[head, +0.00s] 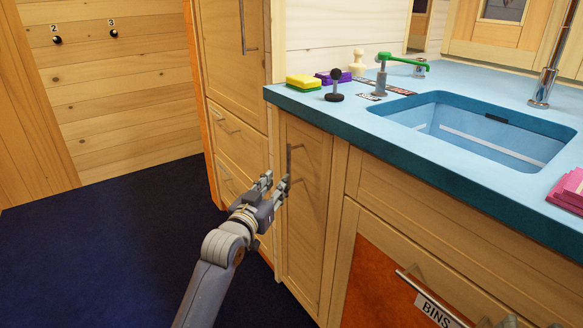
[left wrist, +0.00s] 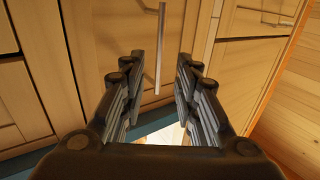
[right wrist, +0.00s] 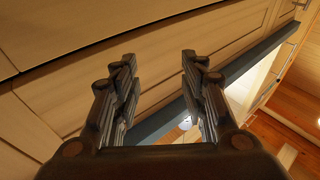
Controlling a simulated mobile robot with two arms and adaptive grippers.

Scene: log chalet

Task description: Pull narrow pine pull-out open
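The narrow pine pull-out (head: 305,220) is a tall, slim wooden front under the left end of the blue counter. It looks flush with the cabinet beside it. Its upright metal bar handle (head: 289,160) is near the top; in the left wrist view the handle (left wrist: 161,45) lies ahead, between the lines of the fingers. My left gripper (head: 277,184) is open and empty, close in front of the pull-out near the handle's lower end. Whether it touches is unclear. My right gripper (right wrist: 158,62) is open and empty, facing wooden fronts; only its tips seem to show at the head view's bottom right.
The blue counter (head: 330,112) overhangs the fronts and carries a sink (head: 480,130), a sponge (head: 303,82) and a green-handled tap (head: 400,62). A BINS front (head: 385,265) with a bar handle is at right. Tall cabinets (head: 230,50) stand left; dark blue floor (head: 110,250) is clear.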

